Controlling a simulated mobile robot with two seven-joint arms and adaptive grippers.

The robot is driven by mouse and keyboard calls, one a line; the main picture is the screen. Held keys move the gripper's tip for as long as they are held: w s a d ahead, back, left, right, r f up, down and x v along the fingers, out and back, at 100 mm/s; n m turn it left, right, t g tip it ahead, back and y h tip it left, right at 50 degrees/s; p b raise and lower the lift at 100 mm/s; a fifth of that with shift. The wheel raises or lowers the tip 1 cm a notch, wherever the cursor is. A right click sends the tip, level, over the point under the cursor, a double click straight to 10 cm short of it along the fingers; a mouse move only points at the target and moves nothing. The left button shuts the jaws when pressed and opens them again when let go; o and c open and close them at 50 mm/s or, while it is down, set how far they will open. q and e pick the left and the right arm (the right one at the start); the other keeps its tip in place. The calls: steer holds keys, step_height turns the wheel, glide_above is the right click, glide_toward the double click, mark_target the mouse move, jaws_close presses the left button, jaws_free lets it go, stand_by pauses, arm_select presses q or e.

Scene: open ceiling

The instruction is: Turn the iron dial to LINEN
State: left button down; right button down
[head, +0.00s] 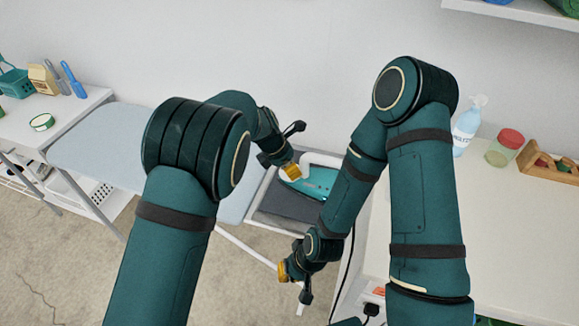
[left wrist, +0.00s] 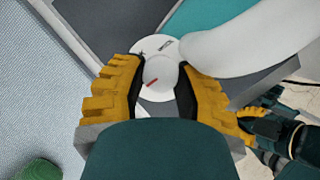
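The teal iron (head: 318,184) with a white handle rests on a dark grey pad at the end of the ironing board. The left wrist view shows its white round dial (left wrist: 160,72) with a red mark on the near side and dark marks on the plate behind. My left gripper (head: 291,171) is over the iron; its yellow fingers (left wrist: 162,66) stand on both sides of the dial knob and appear to touch it. The dial lettering is too small to read. My right gripper (head: 284,270) hangs low and empty in front of the board; its finger gap is not clear.
The blue ironing board (head: 105,145) runs to the left. A white counter (head: 510,230) at right holds a spray bottle (head: 467,125), a red-lidded jar (head: 505,148) and a wooden tray (head: 555,172). My right arm hangs close beside the iron.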

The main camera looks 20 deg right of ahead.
stand_by(0.3)
arm_select(q)
steer(key=shift+r+m+g+p, duration=0.1)
steer(key=shift+m+g+p, duration=0.2)
steer(key=shift+m+p, duration=0.55)
steer(key=shift+w+m+g+p, duration=0.1)
steer(key=shift+m+g+p, duration=0.3)
steer(key=shift+m, duration=0.45)
steer(key=m+g+p, duration=0.1)
steer(key=m, duration=0.2)
steer(key=shift+m, duration=0.3)
steer(key=m, duration=0.1)
steer(key=m+g+y, duration=0.1)
steer(key=m, duration=0.1)
steer(key=shift+w+d+f+m, duration=0.1)
steer(key=shift+w+f+m, duration=0.1)
steer(key=shift+m, duration=0.1)
steer(key=m, duration=0.2)
steer(key=m+g+y, duration=0.1)
steer(key=m, duration=0.1)
steer(key=shift+m+g+y, duration=0.3)
steer(key=shift+b, duration=0.3)
